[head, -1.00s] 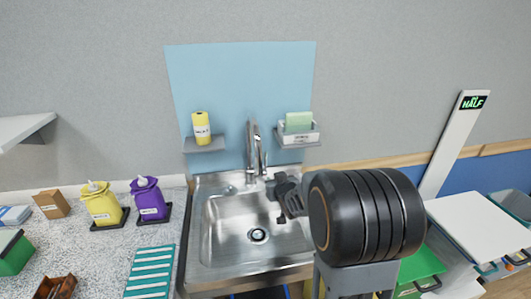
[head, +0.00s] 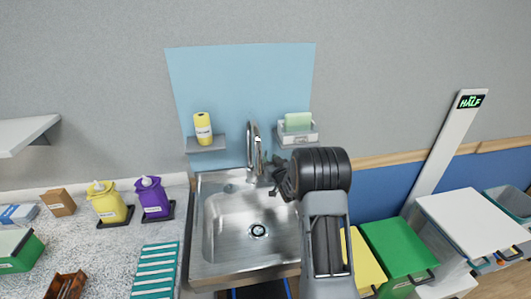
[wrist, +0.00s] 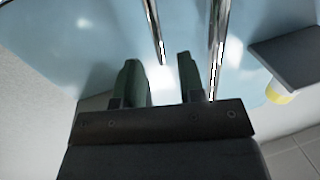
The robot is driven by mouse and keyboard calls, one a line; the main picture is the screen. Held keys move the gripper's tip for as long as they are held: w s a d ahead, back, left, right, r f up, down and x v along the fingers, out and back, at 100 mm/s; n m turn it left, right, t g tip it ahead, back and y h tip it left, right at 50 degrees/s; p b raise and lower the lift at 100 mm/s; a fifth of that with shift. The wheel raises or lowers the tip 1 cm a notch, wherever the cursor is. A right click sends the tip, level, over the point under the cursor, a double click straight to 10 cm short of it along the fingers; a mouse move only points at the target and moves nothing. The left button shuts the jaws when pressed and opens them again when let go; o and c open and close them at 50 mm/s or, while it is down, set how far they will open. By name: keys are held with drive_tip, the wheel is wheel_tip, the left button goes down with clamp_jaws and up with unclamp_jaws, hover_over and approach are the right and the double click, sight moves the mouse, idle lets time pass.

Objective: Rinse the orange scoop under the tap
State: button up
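The chrome tap (head: 252,150) stands at the back of the steel sink (head: 225,215); no water stream is visible. My gripper (head: 279,180) is just right of the tap, above the sink's right side. In the wrist view, two dark fingers (wrist: 161,80) stand apart with nothing seen between them. The tap's chrome pipes (wrist: 217,45) are close beyond the fingertips; I cannot tell whether they touch. I do not see an orange scoop in any view.
A small shelf (head: 206,143) with a yellow bottle (head: 202,128) is left of the tap. A shelf with a sponge holder (head: 298,133) is right, near my arm. Yellow (head: 104,203) and purple (head: 152,198) dispensers and a teal rack (head: 154,270) are on the left counter.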

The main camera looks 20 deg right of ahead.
sight(266, 154)
drive_tip(key=shift+w+p, duration=0.45)
drive_tip(key=shift+w, duration=1.85)
clamp_jaws()
